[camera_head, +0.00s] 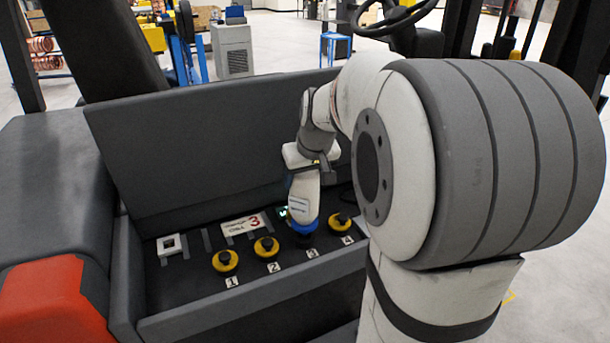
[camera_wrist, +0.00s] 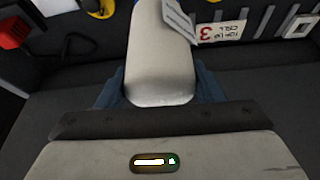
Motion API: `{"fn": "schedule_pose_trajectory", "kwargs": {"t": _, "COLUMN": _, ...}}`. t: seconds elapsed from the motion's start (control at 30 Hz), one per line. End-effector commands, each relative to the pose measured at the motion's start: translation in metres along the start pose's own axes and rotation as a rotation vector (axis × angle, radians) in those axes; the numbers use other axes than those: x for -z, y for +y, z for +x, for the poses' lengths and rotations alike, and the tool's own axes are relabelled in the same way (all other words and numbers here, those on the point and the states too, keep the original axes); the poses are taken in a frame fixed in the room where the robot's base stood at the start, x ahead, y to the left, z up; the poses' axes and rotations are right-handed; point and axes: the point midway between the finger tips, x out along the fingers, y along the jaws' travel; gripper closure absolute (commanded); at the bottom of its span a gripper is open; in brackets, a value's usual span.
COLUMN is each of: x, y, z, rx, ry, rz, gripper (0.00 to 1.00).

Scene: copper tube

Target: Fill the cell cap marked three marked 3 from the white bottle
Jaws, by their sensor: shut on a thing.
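My gripper (camera_head: 312,168) is shut on the white bottle (camera_head: 304,192), with its blue end pointing down. The bottle stands nearly upright over the row of cells, above the label 3 (camera_head: 311,253). The cap of cell three is mostly hidden behind the blue end; a dark part shows just below it, and I cannot tell whether they touch. In the wrist view the bottle (camera_wrist: 160,60) lies between the fingers, its far end out of frame. A sign (camera_head: 240,226) with a red 3 lies behind the caps.
Yellow caps sit at cell 1 (camera_head: 225,260), cell 2 (camera_head: 266,246) and cell 4 (camera_head: 343,221). A white square frame (camera_head: 171,244) is at the left. The dark compartment's front wall (camera_head: 240,308) and tall back panel (camera_head: 200,140) enclose the row.

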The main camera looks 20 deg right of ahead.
Motion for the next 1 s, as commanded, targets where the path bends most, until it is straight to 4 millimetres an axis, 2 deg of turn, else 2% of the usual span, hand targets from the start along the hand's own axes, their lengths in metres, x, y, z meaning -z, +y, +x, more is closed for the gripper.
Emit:
{"fn": "schedule_pose_trajectory", "kwargs": {"t": 0.53, "x": -0.006, "y": 0.000, "z": 0.015, "rx": -0.001, "ry": 0.002, "rz": 0.000, "gripper": 1.00}}
{"fn": "schedule_pose_trajectory", "kwargs": {"t": 1.0, "x": -0.006, "y": 0.000, "z": 0.015, "rx": -0.001, "ry": 0.003, "rz": 0.000, "gripper": 1.00}}
